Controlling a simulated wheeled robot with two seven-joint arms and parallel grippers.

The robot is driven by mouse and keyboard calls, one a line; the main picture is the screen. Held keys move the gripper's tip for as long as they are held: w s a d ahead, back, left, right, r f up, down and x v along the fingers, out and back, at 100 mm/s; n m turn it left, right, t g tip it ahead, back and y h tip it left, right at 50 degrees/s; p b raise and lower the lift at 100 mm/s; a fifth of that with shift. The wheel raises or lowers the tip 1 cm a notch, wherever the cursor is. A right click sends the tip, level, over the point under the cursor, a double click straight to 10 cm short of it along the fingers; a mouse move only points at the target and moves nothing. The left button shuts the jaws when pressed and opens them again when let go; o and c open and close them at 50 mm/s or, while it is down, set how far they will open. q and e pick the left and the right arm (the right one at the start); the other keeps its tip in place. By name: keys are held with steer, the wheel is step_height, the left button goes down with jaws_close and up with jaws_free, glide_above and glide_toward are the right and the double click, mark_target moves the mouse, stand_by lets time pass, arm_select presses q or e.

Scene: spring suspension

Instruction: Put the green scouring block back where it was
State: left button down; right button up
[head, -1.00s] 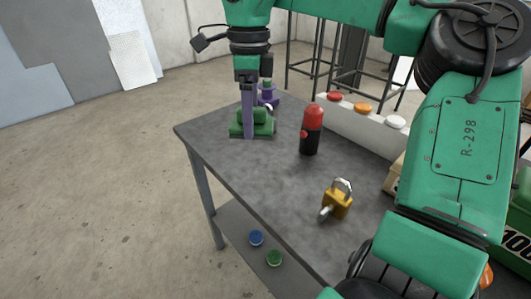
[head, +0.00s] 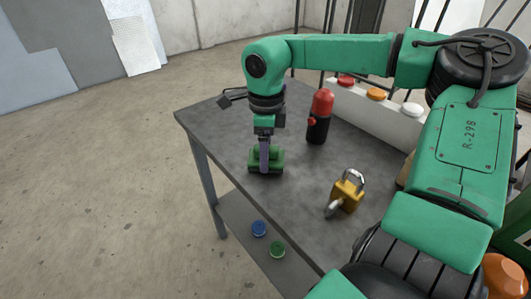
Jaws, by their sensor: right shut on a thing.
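The green scouring block (head: 256,168) is at the front left part of the grey table. My right gripper (head: 265,156) points straight down and is shut on it. I cannot tell whether the block touches the table top or hangs just above it. My right arm comes in from the right and bends down over the block. My left gripper is not in view.
A black bottle with a red top (head: 319,117) stands right of my right gripper. A brass padlock (head: 346,193) is nearer on the table (head: 220,135). A pale box with red, orange and white buttons (head: 375,106) lies behind. Blue (head: 259,228) and green (head: 277,249) caps sit on the lower shelf.

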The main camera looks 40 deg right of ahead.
steer(key=shift+w+d+f, duration=0.1)
steer(key=shift+f, duration=0.3)
steer(key=o, duration=1.5)
steer(key=shift+o, duration=0.2)
step_height(320, 180, up, 12)
steer(key=shift+r+p, duration=0.1)
steer(key=shift+p, duration=0.25)
